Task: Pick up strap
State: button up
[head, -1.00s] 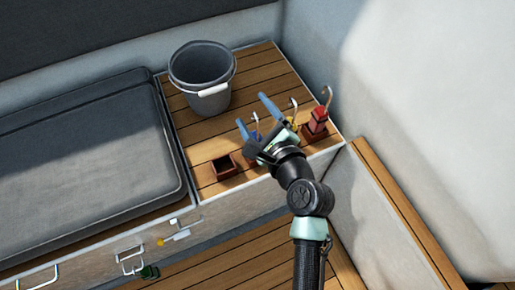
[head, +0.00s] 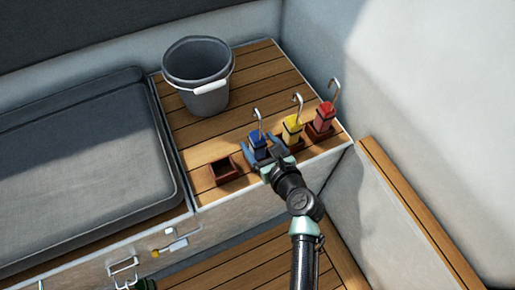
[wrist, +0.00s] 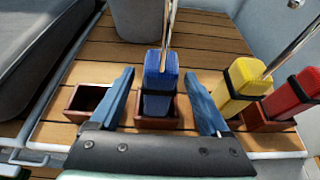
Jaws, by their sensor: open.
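Three rolled straps with metal hooks stand upright in a row of small brown holders. The blue strap (head: 258,143) is nearest the empty holder, the yellow strap (head: 292,129) is in the middle, and the red strap (head: 325,115) is at the right. My gripper (head: 259,152) is open, with its fingers low beside the blue strap. In the wrist view the blue strap (wrist: 161,82) stands between the two spread blue fingers, with a visible gap on each side. The yellow strap (wrist: 240,82) and red strap (wrist: 293,93) are to the right of the fingers.
An empty brown holder (head: 224,170) is left of the blue strap. A grey bucket (head: 197,78) stands behind on the slatted wooden top (head: 262,75). A dark grey cushion (head: 85,145) lies to the left, and a pale wall rises at the right.

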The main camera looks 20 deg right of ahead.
aim_at(253, 135)
jog(key=b+x, duration=0.1)
jog(key=x, duration=0.3)
jog(key=shift+w, duration=0.2)
grip_shut()
